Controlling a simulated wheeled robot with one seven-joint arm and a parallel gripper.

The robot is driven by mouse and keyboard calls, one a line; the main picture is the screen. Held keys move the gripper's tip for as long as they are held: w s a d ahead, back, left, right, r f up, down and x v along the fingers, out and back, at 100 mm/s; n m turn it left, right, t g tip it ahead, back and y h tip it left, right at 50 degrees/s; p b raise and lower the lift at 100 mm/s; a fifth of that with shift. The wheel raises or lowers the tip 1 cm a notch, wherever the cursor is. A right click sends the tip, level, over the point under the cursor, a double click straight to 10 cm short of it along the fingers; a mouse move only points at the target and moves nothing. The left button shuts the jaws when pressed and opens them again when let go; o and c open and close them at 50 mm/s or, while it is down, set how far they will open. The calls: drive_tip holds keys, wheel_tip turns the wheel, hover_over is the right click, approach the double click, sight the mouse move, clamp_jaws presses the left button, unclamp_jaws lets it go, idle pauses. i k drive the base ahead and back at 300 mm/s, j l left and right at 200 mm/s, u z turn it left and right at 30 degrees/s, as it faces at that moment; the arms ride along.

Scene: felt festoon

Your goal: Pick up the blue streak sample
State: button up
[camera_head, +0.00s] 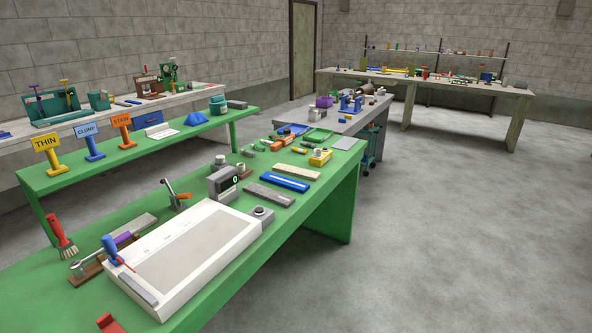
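A flat blue strip (284,182) with a pale line along it lies on the near green table (345,185). It is the closest match to the blue streak sample, but I cannot tell for sure. A beige strip (297,172) lies just behind it and a grey strip (269,195) just in front. Another blue piece (293,130) lies further back. My gripper is not in view.
A large white tray (188,255) fills the near table's front, with a screwdriver (112,252) and a brush (62,239) at its left. Signs, including a yellow one (46,141), stand on the green bench behind. Open concrete floor (450,230) lies right.

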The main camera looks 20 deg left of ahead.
sight(290, 184)
drive_tip(key=i+u, duration=0.1)
drive_tip(key=i, duration=0.7)
drive_tip(key=i+l+u, duration=0.1)
drive_tip(key=i, duration=0.7)
drive_tip(key=i+u, duration=0.6)
drive_tip(key=u, duration=0.2)
drive_tip(key=i+l+u, duration=0.1)
drive_tip(key=i+u, duration=0.4)
drive_tip(key=u, duration=0.15)
drive_tip(key=i+u, duration=0.15)
drive_tip(key=u, duration=0.15)
